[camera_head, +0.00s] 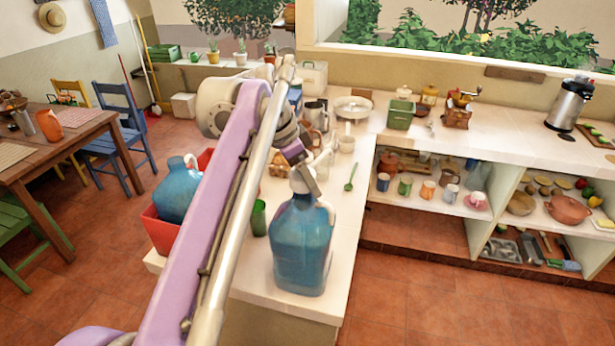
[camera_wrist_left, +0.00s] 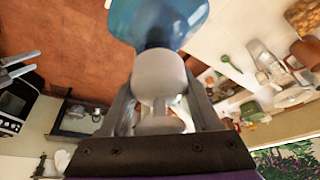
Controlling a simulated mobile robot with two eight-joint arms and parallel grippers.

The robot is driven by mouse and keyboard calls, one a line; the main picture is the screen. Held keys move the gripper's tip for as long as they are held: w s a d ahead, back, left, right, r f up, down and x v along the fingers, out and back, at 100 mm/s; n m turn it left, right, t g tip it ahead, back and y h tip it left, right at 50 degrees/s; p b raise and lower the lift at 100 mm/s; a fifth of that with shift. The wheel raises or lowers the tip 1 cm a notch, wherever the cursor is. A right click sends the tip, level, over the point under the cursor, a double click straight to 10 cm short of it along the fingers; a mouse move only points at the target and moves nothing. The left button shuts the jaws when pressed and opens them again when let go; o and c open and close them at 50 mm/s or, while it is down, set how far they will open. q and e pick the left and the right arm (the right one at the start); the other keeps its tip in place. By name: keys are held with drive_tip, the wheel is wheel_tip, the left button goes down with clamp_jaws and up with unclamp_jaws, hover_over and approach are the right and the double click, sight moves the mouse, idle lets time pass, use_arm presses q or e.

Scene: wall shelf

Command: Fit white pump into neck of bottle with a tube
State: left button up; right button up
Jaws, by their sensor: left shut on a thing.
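A large translucent blue bottle (camera_head: 300,248) with a looped handle stands upright near the front of the white counter. My left gripper (camera_head: 304,172) is over its neck, and the arm partly covers this area in the head view. In the left wrist view, the gripper (camera_wrist_left: 160,115) is shut on the white pump (camera_wrist_left: 158,78), whose wide end points to the blue bottle (camera_wrist_left: 150,18). The pump overlaps the bottle's top there; I cannot tell whether it is seated in the neck or just above it. No tube shows clearly.
A second blue bottle (camera_head: 177,190) stands in a red crate (camera_head: 158,232) to the left. A green cup (camera_head: 258,218) is close beside the front bottle. The counter's front edge is close to the bottle.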

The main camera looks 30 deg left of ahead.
use_arm(q)
drive_tip(key=shift+f, duration=0.95)
use_arm(e)
drive_tip(key=shift+s+f, duration=0.1)
drive_tip(key=shift+f, duration=0.2)
idle(0.4)
use_arm(q)
drive_tip(key=o, duration=1.5)
drive_tip(key=p+v, duration=0.1)
drive_tip(key=v, duration=1)
drive_tip(key=shift+w, duration=0.1)
use_arm(e)
drive_tip(key=shift+w+r, duration=0.25)
drive_tip(key=shift+r, duration=0.25)
drive_tip(key=shift+w+r, duration=0.25)
drive_tip(key=shift+r, duration=0.25)
